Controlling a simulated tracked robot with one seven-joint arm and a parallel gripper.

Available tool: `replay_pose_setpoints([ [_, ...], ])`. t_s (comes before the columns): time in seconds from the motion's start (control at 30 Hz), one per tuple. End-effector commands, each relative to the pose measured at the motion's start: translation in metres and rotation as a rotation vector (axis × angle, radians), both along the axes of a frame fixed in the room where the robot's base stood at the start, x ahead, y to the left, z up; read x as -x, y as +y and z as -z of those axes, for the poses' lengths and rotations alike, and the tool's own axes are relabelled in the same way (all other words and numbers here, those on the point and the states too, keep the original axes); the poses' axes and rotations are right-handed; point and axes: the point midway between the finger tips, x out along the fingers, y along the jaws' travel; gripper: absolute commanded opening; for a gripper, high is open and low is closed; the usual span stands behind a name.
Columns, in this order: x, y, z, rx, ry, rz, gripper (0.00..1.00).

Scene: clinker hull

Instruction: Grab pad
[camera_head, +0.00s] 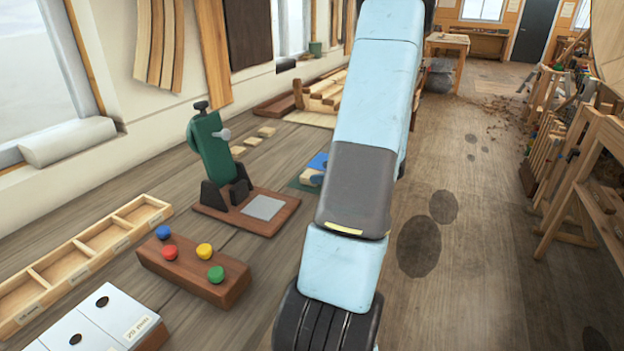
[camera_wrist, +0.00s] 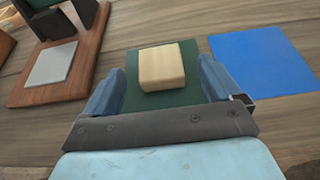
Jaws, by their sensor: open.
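A pale wooden block, likely the pad (camera_wrist: 162,67), lies on a dark green mat (camera_wrist: 150,99) in the wrist view. My gripper (camera_wrist: 160,86) is open, with one blue finger on each side of the block and a gap on both sides. The fingers do not touch the block. In the head view the green mat (camera_head: 298,186) and block are partly hidden behind my arm. A flat blue square (camera_wrist: 262,61) lies to the right of the mat; it also shows in the head view (camera_head: 318,161).
A green clamp-like stand (camera_head: 214,150) on a brown base with a grey plate (camera_head: 263,208) stands left of the mat. A brown block with coloured knobs (camera_head: 190,268) and a divided wooden tray (camera_head: 90,255) are nearer. Bench boards between them are bare.

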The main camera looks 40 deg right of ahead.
Motion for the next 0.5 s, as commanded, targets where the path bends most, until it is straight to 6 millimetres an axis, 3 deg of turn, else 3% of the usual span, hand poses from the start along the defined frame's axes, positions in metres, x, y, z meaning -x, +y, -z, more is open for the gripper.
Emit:
replay_pose_setpoints([
  [0.27, -0.011, 0.005, 0.006, -0.002, 0.001, -0.001, 0.92],
  [0.5, -0.038, 0.017, 0.019, -0.002, 0.001, -0.001, 0.92],
])
